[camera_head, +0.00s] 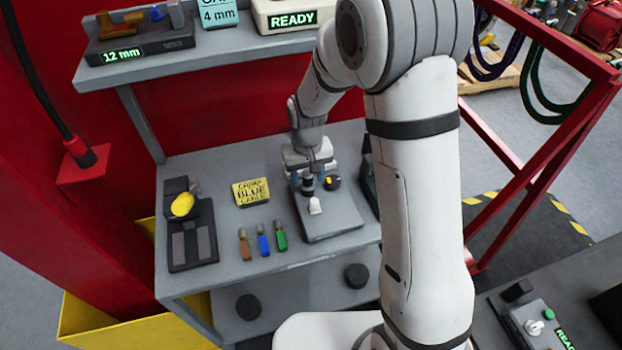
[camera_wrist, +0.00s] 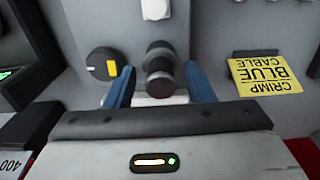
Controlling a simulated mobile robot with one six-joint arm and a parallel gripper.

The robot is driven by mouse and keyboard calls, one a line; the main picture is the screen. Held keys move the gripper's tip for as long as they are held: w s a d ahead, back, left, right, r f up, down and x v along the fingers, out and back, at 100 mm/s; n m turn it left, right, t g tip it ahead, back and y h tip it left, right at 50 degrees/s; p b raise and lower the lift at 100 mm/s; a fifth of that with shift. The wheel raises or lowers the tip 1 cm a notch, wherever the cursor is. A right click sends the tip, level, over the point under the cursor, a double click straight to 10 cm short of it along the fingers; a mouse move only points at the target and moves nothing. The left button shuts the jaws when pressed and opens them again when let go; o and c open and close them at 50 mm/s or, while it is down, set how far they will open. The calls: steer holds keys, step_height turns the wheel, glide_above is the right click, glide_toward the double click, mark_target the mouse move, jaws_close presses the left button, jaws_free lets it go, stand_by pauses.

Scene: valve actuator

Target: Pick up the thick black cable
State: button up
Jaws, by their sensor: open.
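A long black cable (camera_head: 38,75) hangs down at the far left and ends in a dark plug (camera_head: 80,152) at a red bracket. My gripper (camera_wrist: 160,85) is open above the grey workbench, far to the right of that cable. Its two blue fingers stand on either side of a short black cylinder (camera_wrist: 160,75), with gaps visible. I cannot tell whether this cylinder is a cable end or a part of the grey device (camera_head: 325,222) under my gripper. Nothing is visibly held. In the head view my gripper (camera_head: 307,185) is small and partly blends with the device.
Short brown (camera_head: 244,243), blue (camera_head: 263,240) and green (camera_head: 280,236) pieces lie on the bench. A yellow sign (camera_head: 251,192) reads "CRIMP BLUE CABLE". A black fixture with a yellow part (camera_head: 183,205) stands left. A dial with a yellow mark (camera_wrist: 104,66) is close to my fingers.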

mark_target(308, 174)
steer(key=shift+c, duration=0.2)
jaws_close()
stand_by(0.3)
step_height(308, 174, up, 10)
steer(key=shift+r+b, duration=0.1)
steer(key=shift+b, duration=0.65)
